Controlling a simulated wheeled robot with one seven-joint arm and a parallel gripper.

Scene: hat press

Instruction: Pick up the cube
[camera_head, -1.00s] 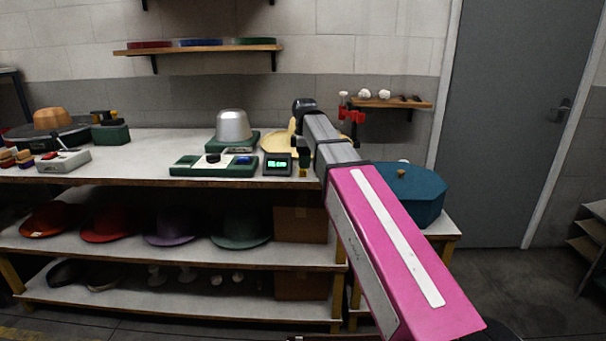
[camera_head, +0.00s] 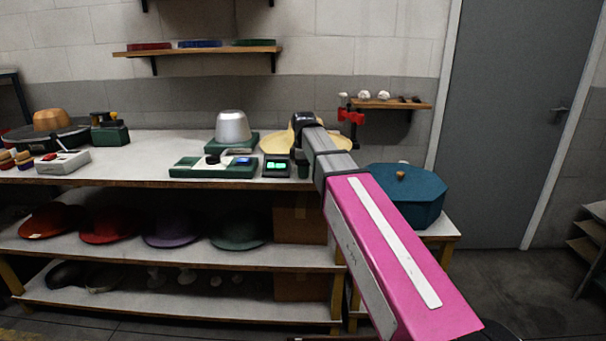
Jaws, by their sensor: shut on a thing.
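My gripper (camera_head: 301,162) is at the far end of my arm, low over the right end of the bench top. It is small, dark and partly hidden by my arm. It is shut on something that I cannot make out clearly. I cannot pick out a cube with certainty in this view. The gripper is just right of a small dark box with a lit green display (camera_head: 277,166).
The bench (camera_head: 120,175) carries a silver dome on a green base (camera_head: 233,128), a green panel (camera_head: 210,167), a pale straw hat (camera_head: 275,141) behind my arm, and a grey box (camera_head: 62,162). A teal octagonal box (camera_head: 408,195) stands right.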

